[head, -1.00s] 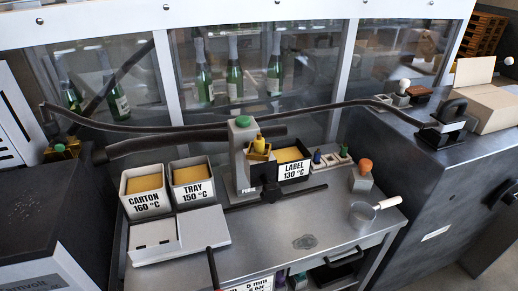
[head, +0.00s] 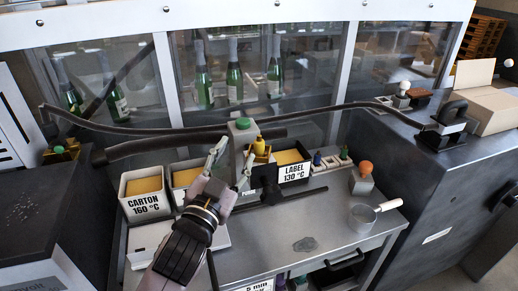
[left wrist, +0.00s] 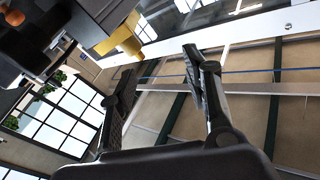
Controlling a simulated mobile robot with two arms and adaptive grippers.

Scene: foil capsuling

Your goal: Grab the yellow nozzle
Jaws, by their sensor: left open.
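The yellow nozzle (head: 259,146) stands on a grey and black dispenser unit (head: 243,130) with a green knob, at the middle of the bench. It also shows in the left wrist view as a yellow tip (left wrist: 124,42) at the upper left, beyond the left finger. My left gripper (head: 234,161) is open and empty, just left of the nozzle and apart from it in the head view. Its two fingers (left wrist: 160,72) spread upward in the left wrist view with nothing between them. My right gripper is not in view.
The carton bin (head: 145,201) and partly covered tray bin stand left, the label bin (head: 294,173) right of the nozzle. A small pan (head: 363,217) and an orange-topped stamp (head: 363,178) are farther right. A black hose (head: 310,108) runs behind.

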